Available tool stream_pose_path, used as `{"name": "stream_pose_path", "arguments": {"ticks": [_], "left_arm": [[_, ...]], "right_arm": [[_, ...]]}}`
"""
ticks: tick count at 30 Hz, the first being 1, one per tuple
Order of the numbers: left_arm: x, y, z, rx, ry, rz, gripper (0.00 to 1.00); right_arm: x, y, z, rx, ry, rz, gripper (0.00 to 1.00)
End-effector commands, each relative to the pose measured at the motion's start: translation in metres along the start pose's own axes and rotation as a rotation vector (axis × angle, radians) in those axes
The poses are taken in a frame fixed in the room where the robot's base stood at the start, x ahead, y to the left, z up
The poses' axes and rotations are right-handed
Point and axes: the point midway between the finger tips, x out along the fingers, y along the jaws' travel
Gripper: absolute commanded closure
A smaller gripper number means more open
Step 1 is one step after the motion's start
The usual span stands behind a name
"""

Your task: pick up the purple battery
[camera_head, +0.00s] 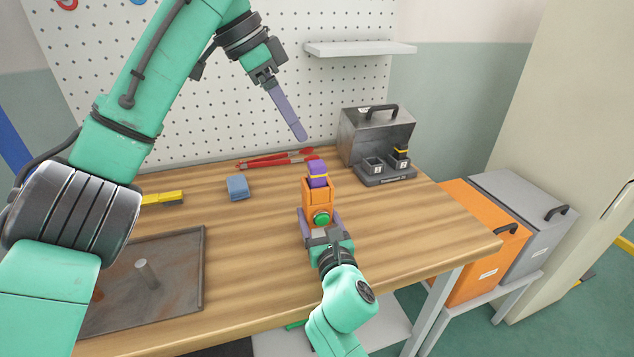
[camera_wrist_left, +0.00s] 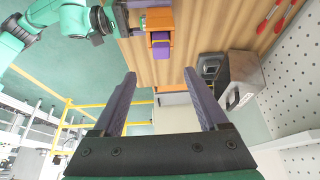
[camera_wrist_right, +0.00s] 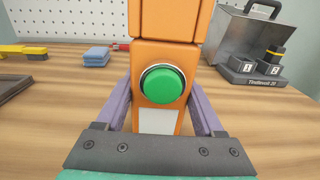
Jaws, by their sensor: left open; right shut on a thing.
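The purple battery (camera_head: 317,172) sits in the top of an orange device (camera_head: 318,195) with a green button. It also shows in the left wrist view (camera_wrist_left: 162,50), seated in the orange body. My right gripper (camera_head: 320,230) is shut on the orange device at its lower part; the right wrist view shows the fingers on both sides of the device (camera_wrist_right: 165,115). My left gripper (camera_head: 290,115) is open and empty, up above the table and behind the device, apart from the battery. In the left wrist view its two fingers (camera_wrist_left: 160,100) are spread wide.
A grey charger (camera_head: 385,175) with slots marked 1 and 2 stands at the back right, with a yellow-banded black battery (camera_head: 401,153) in slot 2.

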Motion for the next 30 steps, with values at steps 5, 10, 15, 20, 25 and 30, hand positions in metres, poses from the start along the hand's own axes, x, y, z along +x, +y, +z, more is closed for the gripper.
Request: {"name": "stream_pose_path", "arguments": {"ticks": [5, 10, 15, 20, 25, 30], "left_arm": [[0.018, 0.002, 0.001, -0.006, -0.042, -0.005, 0.24], [0.055, 0.001, 0.001, -0.006, -0.038, -0.006, 0.24], [0.079, -0.001, 0.004, -0.008, -0.038, -0.006, 0.24], [0.109, -0.003, 0.005, -0.007, -0.037, -0.005, 0.24], [0.117, -0.003, 0.005, -0.006, -0.035, -0.006, 0.24], [0.117, -0.003, 0.005, -0.006, -0.034, -0.006, 0.50]], "right_arm": [[0.000, 0.000, -0.001, 0.001, 0.002, -0.001, 1.00], [0.000, 0.000, -0.001, 0.001, 0.001, 0.000, 1.00], [0.000, 0.000, -0.001, 0.000, 0.002, -0.001, 1.00], [0.000, 0.000, -0.001, 0.000, 0.002, -0.001, 1.00], [0.000, 0.000, -0.001, 0.000, 0.002, -0.001, 1.00], [0.000, 0.000, -0.001, 0.000, 0.002, -0.001, 1.00]]}}
